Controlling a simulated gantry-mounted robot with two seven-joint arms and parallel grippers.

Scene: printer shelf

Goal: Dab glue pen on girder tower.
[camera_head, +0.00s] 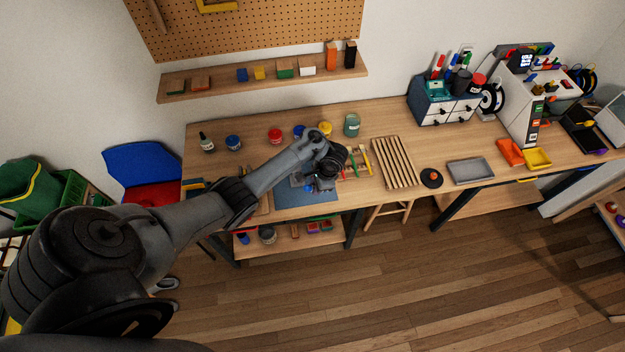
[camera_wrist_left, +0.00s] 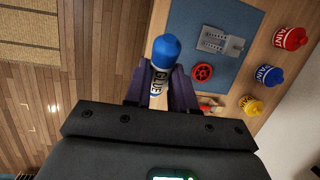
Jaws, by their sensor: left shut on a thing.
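My left gripper (camera_head: 322,186) is over the blue mat (camera_head: 296,198) on the workbench. In the left wrist view its jaws (camera_wrist_left: 160,88) are shut on the glue pen (camera_wrist_left: 165,50), a white tube with "GLUE" lettering and a blue cap. A grey girder part with holes (camera_wrist_left: 220,42), probably the girder tower, is on the mat to the right of the pen. A gap shows between them in that view; their height difference cannot be told. In the head view my arm and gripper hide much of this spot. My right gripper is not in view.
A red wheel (camera_wrist_left: 203,72) lies on the mat near the pen. Red (camera_wrist_left: 290,38), blue (camera_wrist_left: 268,75) and yellow (camera_wrist_left: 250,104) paint pots stand beyond the mat. A slatted wooden rack (camera_head: 396,163) and a grey tray (camera_head: 470,171) are to the right on the bench.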

